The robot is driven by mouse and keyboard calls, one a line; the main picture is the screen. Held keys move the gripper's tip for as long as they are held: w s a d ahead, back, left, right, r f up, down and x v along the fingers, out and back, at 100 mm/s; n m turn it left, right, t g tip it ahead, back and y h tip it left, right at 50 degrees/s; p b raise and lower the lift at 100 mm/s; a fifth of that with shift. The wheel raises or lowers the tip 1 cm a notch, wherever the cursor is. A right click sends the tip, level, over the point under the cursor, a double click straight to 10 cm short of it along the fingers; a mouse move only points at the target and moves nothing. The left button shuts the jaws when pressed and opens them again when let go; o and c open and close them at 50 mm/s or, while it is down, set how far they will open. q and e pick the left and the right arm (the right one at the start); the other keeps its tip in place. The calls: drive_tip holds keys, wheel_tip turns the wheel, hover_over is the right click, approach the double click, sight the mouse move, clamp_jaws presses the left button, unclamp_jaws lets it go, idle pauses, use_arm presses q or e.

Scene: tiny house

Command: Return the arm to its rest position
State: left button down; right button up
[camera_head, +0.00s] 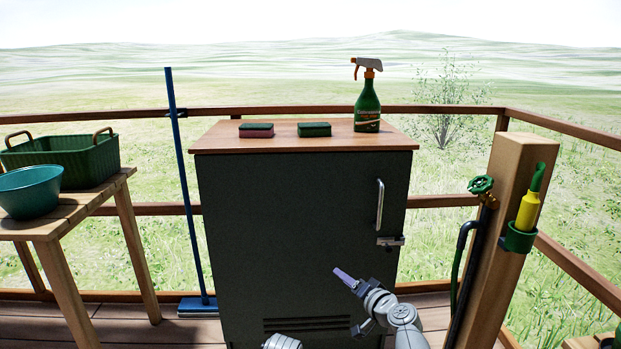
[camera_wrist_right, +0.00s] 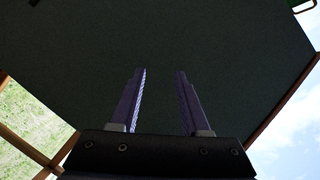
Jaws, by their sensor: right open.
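My right arm comes up from the bottom of the head view, in front of the dark cabinet (camera_head: 290,220). My right gripper (camera_head: 338,272) points up and to the left, before the lower part of the cabinet door. In the right wrist view its two fingers (camera_wrist_right: 160,75) stand apart with nothing between them, and the dark cabinet surface (camera_wrist_right: 160,35) fills most of the background. A grey link of mine shows at the bottom edge of the head view. My left gripper cannot be made out.
On the cabinet top (camera_head: 225,143) are two sponges (camera_head: 256,131) (camera_head: 314,130) and a green spray bottle (camera_head: 367,108). A blue broom (camera_head: 184,190) stands left of it. A wooden table (camera_head: 95,198) holds a green basket (camera_head: 75,160) and teal bowl (camera_head: 30,195). A wooden post (camera_head: 505,240) stands right.

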drive_tip(key=s+a+f+n+g+y+p, duration=0.1)
drive_tip(key=s+a+f+n+g, duration=0.15)
drive_tip(key=s+a, duration=0.2)
drive_tip(key=s+a+f+n+g+p, duration=0.1)
drive_tip(key=s+a+f+n+g, duration=0.15)
drive_tip(key=a, duration=0.25)
drive_tip(key=s+d+f+n+g+h+p, duration=0.2)
drive_tip(key=s+g+h, duration=0.2)
drive_tip(key=s, duration=0.5)
drive_tip(key=s+d+f+n+g+h+p, duration=0.1)
drive_tip(key=s+f+n+g+h+p, duration=0.25)
drive_tip(key=s, duration=0.55)
use_arm(q)
wheel_tip(320, 180, up, 46)
drive_tip(key=p, duration=3.7)
use_arm(e)
wheel_tip(320, 180, up, 39)
drive_tip(key=s+d+m+g+h, duration=0.1)
drive_tip(key=shift+s+g, duration=0.15)
drive_tip(key=shift+g, duration=0.2)
use_arm(q)
drive_tip(key=shift+s, duration=0.1)
use_arm(e)
drive_tip(key=shift+r+h, duration=0.1)
drive_tip(key=shift+h, duration=0.15)
